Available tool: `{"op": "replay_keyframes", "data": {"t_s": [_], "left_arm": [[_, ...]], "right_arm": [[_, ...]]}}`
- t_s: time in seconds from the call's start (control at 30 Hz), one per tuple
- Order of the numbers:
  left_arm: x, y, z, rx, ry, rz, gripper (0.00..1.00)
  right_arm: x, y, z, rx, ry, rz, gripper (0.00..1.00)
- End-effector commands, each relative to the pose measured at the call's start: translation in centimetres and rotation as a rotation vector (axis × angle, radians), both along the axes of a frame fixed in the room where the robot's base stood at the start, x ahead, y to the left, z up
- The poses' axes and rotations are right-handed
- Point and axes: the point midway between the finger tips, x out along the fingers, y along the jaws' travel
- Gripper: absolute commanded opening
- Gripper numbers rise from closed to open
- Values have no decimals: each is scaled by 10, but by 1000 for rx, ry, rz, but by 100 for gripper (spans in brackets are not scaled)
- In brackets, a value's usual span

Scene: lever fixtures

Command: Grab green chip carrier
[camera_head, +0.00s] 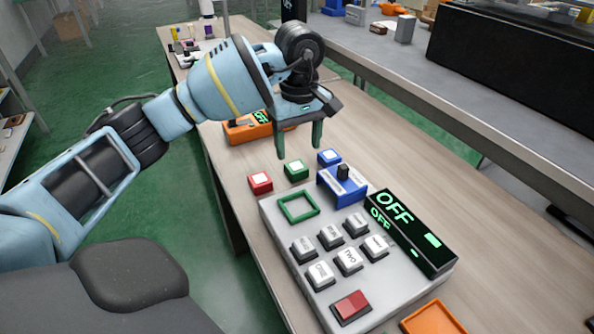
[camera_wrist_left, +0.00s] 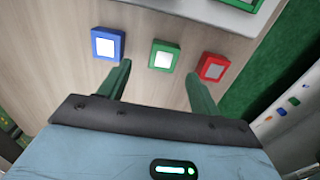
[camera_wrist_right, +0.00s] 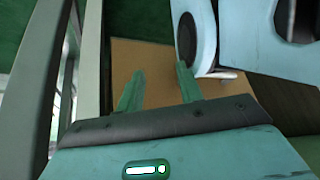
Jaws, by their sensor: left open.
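The green chip carrier (camera_head: 296,169), a small green square block with a white centre, lies on the wooden table between the red carrier (camera_head: 260,183) and the blue carrier (camera_head: 329,158). My left gripper (camera_head: 299,148) is open and empty above and just behind it, fingers pointing down. In the left wrist view the green carrier (camera_wrist_left: 164,58) shows just beyond the fingertips, between the blue one (camera_wrist_left: 108,45) and the red one (camera_wrist_left: 213,67). My right gripper (camera_wrist_right: 160,74) shows only in its own wrist view, fingers apart with nothing between them.
A grey panel (camera_head: 325,280) with a green square frame (camera_head: 281,210), white buttons, a red switch (camera_head: 351,306) and a black OFF display (camera_head: 408,235) stands in front. A blue lever fixture (camera_head: 341,188) is at its back. An orange device (camera_head: 245,130) sits behind. Bare table lies to the right.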

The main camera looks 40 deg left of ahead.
Motion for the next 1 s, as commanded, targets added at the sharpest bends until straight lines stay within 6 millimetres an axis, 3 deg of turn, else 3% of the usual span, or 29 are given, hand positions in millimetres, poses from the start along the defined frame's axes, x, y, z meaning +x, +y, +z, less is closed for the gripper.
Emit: {"op": "replay_keyframes", "data": {"t_s": [0.17,0.53,0.77,1.0], "left_arm": [[-1,0,-4,0,0,0,64],[-6,2,-50,0,1,1,64],[-6,2,-52,0,-2,0,64],[-6,2,-52,-1,-2,0,36]], "right_arm": [[0,0,-1,1,0,-1,36],[2,-2,-8,-2,-1,-2,36],[4,-2,-7,-3,-5,-3,36],[4,-2,-7,-3,-3,-4,36]]}}
